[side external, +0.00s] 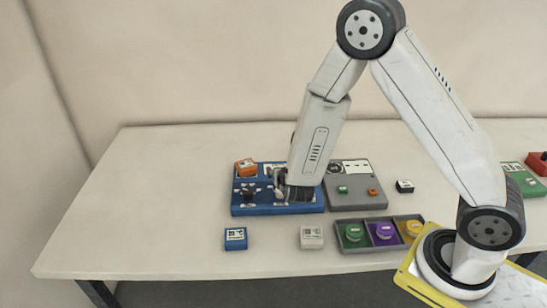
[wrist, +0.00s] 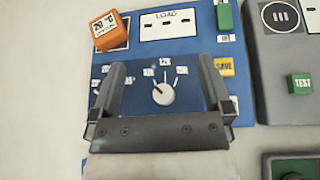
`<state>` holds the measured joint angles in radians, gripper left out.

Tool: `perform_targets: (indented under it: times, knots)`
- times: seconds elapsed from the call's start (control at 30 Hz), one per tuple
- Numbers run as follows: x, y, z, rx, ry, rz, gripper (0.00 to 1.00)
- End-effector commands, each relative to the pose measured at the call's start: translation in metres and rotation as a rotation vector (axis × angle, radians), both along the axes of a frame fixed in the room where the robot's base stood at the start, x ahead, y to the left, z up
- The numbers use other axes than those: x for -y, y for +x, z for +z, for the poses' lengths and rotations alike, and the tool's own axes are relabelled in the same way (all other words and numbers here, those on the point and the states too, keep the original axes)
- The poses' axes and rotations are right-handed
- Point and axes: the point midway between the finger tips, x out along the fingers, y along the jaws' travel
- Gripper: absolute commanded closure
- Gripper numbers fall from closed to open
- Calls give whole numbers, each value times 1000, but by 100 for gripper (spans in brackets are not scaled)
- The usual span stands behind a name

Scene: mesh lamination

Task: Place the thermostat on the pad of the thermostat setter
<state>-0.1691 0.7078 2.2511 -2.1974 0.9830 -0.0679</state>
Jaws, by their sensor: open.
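The thermostat setter is a blue board (side external: 236,209); its blue face also shows in the wrist view (wrist: 240,104). An orange thermostat (side external: 246,168) with a "20 °C" label sits at the board's back left corner, seen also in the wrist view (wrist: 108,32). It lies turned over the left part of a dark square pad (wrist: 123,42), reaching past the board's left edge. My gripper (side external: 281,184) is over the board, fingers open and empty. In the wrist view my gripper (wrist: 162,78) has its fingers on either side of a white dial knob (wrist: 163,93), apart from it.
A yellow SAVE button (wrist: 224,66) and green switch (wrist: 224,16) are on the board. A grey board (side external: 340,199) stands to its right. A blue block (side external: 235,239), a white block (side external: 311,238) and a tray (side external: 377,247) are in front. The table's left is clear.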

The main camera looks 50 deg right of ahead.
Motion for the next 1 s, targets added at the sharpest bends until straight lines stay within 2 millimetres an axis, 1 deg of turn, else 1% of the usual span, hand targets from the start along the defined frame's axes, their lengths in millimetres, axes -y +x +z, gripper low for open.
perform_targets:
  times: [0.1, 0.2, 0.33, 0.47, 0.7, 0.8, 1.0]
  knots:
    - [17, -19, 8, 1, 75, -165, 0]
    - [28, -37, 12, 2, 145, -304, 0]
    - [36, -61, 16, 10, 245, -480, 0]
    - [39, -84, 19, 26, 353, -653, 0]
    - [31, -121, 23, 78, 577, -959, 0]
    - [24, -133, 25, 106, 677, -1081, 0]
    - [6, -151, 30, 179, 890, -1315, 0]
